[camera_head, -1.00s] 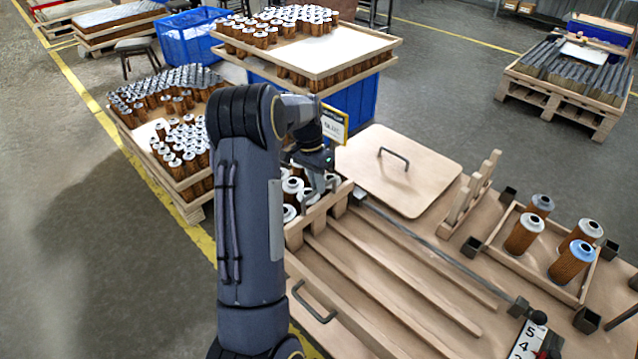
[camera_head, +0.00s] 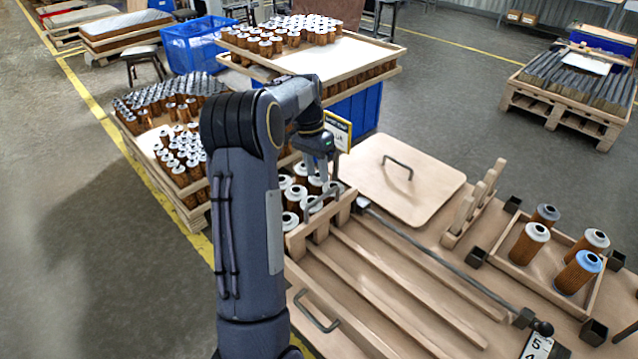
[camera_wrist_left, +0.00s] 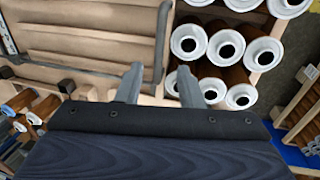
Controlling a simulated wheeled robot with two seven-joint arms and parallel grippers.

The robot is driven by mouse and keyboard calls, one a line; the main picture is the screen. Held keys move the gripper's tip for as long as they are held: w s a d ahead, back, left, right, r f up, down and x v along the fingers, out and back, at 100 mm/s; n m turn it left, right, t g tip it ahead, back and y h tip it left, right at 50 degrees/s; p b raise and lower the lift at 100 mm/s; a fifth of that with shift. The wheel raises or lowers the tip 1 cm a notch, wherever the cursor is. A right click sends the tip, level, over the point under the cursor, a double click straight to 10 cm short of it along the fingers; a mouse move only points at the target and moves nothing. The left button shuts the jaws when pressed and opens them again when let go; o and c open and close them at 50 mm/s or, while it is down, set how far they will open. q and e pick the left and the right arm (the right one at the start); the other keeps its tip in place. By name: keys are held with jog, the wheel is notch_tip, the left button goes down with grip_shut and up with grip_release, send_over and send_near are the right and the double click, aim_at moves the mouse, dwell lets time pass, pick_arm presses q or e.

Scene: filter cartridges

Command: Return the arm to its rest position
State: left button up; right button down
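My left arm (camera_head: 245,215) reaches in from the lower left of the head view and bends down at its elbow. My left gripper (camera_head: 318,178) hangs above a wooden crate of white-topped filter cartridges (camera_head: 291,197). In the left wrist view my left gripper (camera_wrist_left: 158,80) has its two grey fingers apart with nothing held between them. White-ringed cartridges (camera_wrist_left: 226,46) show beyond the fingers to the right, and a grey bar handle (camera_wrist_left: 162,40) shows to the left. My right gripper is in neither view.
A wooden lid (camera_head: 400,178) with a handle lies on the bench behind the slatted rails. A wooden tray (camera_head: 520,262) with several cartridges sits at the right. A loaded blue bin (camera_head: 365,108) stands behind the gripper. Open floor (camera_head: 455,95) lies at the back right.

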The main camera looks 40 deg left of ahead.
pick_arm(q)
jog(key=shift+a+r, duration=0.1)
jog(key=shift+r, duration=0.55)
jog(key=s+d+r+n+t, duration=0.1)
jog(key=s+d+r, duration=0.3)
jog(key=d, duration=0.3)
jog(key=s+d+r+t, duration=0.2)
jog(key=s+d+r, duration=0.25)
jog(key=d, duration=0.25)
jog(key=s+d+f+n+t+h, duration=0.1)
jog(key=s+d+f, duration=0.4)
jog(key=s+d, duration=0.9)
jog(key=shift+s+f+t+h, duration=0.15)
jog(key=shift+s+t+h, duration=0.25)
jog(key=shift+t, duration=0.4)
